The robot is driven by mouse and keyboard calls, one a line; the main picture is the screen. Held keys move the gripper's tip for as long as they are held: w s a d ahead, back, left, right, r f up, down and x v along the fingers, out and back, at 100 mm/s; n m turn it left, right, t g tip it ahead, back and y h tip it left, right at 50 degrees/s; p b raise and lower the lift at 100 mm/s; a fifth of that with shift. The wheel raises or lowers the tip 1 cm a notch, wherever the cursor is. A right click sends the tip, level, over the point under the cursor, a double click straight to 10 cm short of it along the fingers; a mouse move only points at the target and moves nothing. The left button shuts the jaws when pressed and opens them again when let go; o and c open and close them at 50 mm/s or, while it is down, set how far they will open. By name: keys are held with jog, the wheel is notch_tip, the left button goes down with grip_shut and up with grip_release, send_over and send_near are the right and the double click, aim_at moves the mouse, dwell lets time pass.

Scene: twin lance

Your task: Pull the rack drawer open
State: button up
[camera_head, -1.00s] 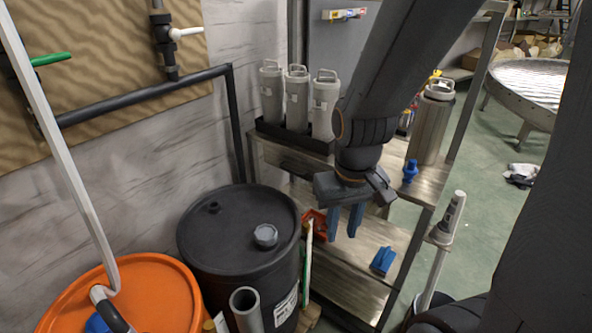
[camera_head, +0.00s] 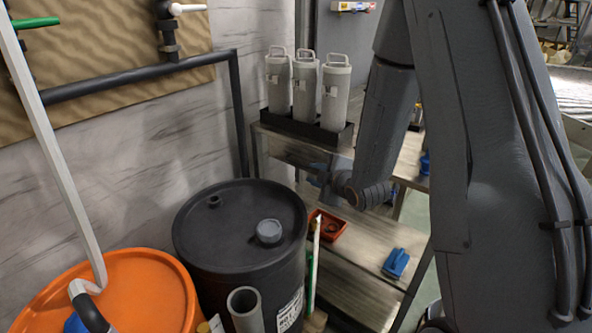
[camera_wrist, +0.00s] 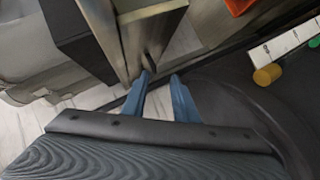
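The metal rack (camera_head: 357,282) stands behind and to the right of the black drum, with shelves at different heights. In the wrist view a pale panel (camera_wrist: 152,28), which looks like the drawer front, bears a small dark handle (camera_wrist: 150,62). My gripper (camera_wrist: 161,78) points at it with two blue fingers spread apart. The left fingertip is close to the handle's lower end; I cannot tell whether they touch. Nothing shows held between the fingers. In the head view my gripper (camera_head: 318,174) is beside the rack's left end, just below the top shelf, partly hidden by my wrist.
The black drum (camera_head: 235,225) stands close below and left of my gripper. Grey canisters (camera_head: 305,90) stand in a black tray on the top shelf. A red tray (camera_head: 328,226) and a blue object (camera_head: 396,263) lie on a lower shelf.

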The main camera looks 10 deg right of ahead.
aim_at(297, 164)
jog(key=w+n+t+y, duration=0.1)
jog(key=w+a+n+t+b, duration=0.1)
jog(key=w+f+n+t+y, duration=0.1)
jog(key=n, duration=0.1)
jog(key=shift+w+a+y+b, duration=0.1)
jog(key=shift+a+y+b, duration=0.2)
jog(key=shift+b, duration=0.05)
jog(key=x, duration=0.6)
jog(key=shift+w+a+f+p, duration=0.1)
jog(key=shift+w+p, duration=0.2)
jog(key=shift+p, duration=0.05)
grip_shut()
dwell(1.0)
